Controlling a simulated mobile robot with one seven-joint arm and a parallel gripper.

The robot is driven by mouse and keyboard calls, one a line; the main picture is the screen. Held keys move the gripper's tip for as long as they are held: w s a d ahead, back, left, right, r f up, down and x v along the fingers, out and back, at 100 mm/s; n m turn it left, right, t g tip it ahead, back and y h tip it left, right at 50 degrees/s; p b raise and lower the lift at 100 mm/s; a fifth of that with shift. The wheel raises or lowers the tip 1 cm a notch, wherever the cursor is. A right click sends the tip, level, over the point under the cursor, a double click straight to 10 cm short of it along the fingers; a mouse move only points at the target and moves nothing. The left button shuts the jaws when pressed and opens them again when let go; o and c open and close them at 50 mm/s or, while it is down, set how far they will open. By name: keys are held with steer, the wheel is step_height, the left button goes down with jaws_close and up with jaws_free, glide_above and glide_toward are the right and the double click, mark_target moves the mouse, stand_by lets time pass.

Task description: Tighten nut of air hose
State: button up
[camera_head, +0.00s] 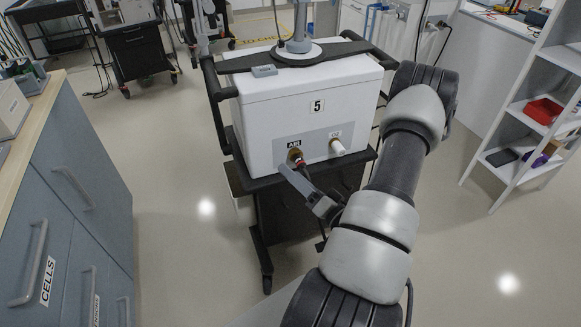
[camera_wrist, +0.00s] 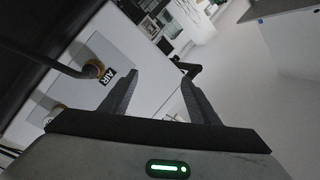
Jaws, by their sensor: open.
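The white ventilator box (camera_head: 355,90), marked 5, carries an AIR port with a brass-coloured nut (camera_head: 295,155) low on its front. In the wrist view the nut (camera_wrist: 93,69) shows beside the AIR label (camera_wrist: 121,79), with a dark hose (camera_wrist: 45,54) meeting it. My gripper (camera_head: 292,172) is just below and in front of the AIR port in the head view. In the wrist view my gripper (camera_wrist: 156,76) has its two fingers apart and nothing between them. The nut is left of the left finger, outside the gap. The nut's thread is too small to make out.
A white O2 fitting (camera_head: 337,147) is right of the AIR port. The box rests on a dark cart (camera_head: 300,215). Blue-grey drawers (camera_head: 75,185) stand at left and a white shelf (camera_head: 530,110) at right. The floor on both sides of the cart is clear.

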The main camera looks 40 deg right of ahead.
mark_target(302, 166)
steer(key=s+d+f+m+g+h+b, duration=0.1)
steer(key=s+d+f+h, duration=0.15)
steer(key=f, duration=0.25)
steer(key=s+d+f+m+h, duration=0.1)
steer(key=s+d+f+h, duration=0.1)
steer(key=d+f+h, duration=0.2)
steer(key=b+x, duration=0.1)
steer(key=x, duration=0.4)
steer(key=b+x, duration=0.1)
steer(key=x, duration=0.5)
steer(key=b+x, duration=0.1)
steer(key=x, duration=0.5)
steer(key=shift+a+f, duration=0.25)
steer(key=shift+f, duration=0.1)
steer(key=shift+m, duration=0.3)
steer(key=c, duration=1)
